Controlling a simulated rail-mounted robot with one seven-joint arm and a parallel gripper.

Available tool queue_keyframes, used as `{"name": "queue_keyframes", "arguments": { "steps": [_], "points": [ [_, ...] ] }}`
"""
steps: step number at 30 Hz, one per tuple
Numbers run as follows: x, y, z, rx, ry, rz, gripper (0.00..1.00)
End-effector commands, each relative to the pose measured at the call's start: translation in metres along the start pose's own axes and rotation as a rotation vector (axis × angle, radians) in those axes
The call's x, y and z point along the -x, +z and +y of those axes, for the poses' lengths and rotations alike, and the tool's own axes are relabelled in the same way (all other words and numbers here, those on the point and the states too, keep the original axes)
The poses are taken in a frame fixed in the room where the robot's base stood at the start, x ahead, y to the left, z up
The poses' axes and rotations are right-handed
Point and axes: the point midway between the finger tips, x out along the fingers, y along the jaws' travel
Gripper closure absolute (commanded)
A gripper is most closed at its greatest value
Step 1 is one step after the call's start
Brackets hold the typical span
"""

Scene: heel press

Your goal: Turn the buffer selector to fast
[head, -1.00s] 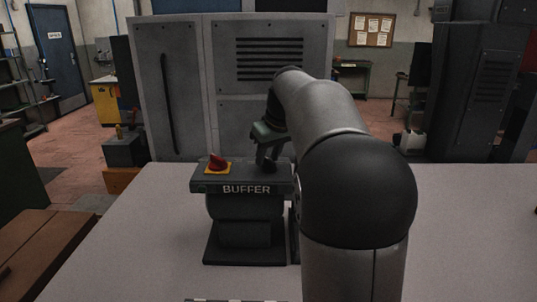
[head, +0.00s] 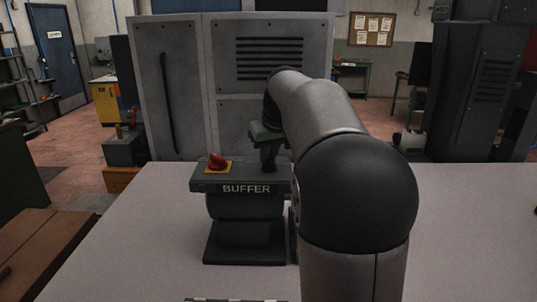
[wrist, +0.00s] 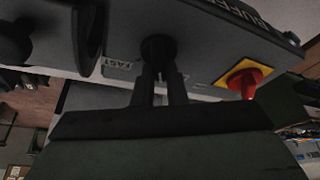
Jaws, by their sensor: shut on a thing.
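The buffer unit (head: 245,207) stands on the pale table, with BUFFER written on its front edge. It also shows in the wrist view (wrist: 205,40). In the wrist view my gripper (wrist: 160,70) is shut on the dark selector knob (wrist: 158,46), one finger on each side. A FAST label (wrist: 122,65) is beside the knob; other markings are partly hidden behind the fingers. Where the knob points cannot be told. In the head view my gripper (head: 269,163) is over the right end of the unit's top, and the knob is mostly hidden there.
A tall grey cabinet (head: 225,95) stands behind the table. The table (head: 140,225) is clear left of the unit.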

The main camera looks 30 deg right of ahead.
Motion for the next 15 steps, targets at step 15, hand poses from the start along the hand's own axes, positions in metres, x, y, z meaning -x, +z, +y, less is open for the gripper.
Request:
{"name": "queue_keyframes", "arguments": {
  "steps": [15],
  "points": [
    [0.0013, -0.0006, 0.001, -0.437, 0.183, 0.002, 1.0]
  ]
}}
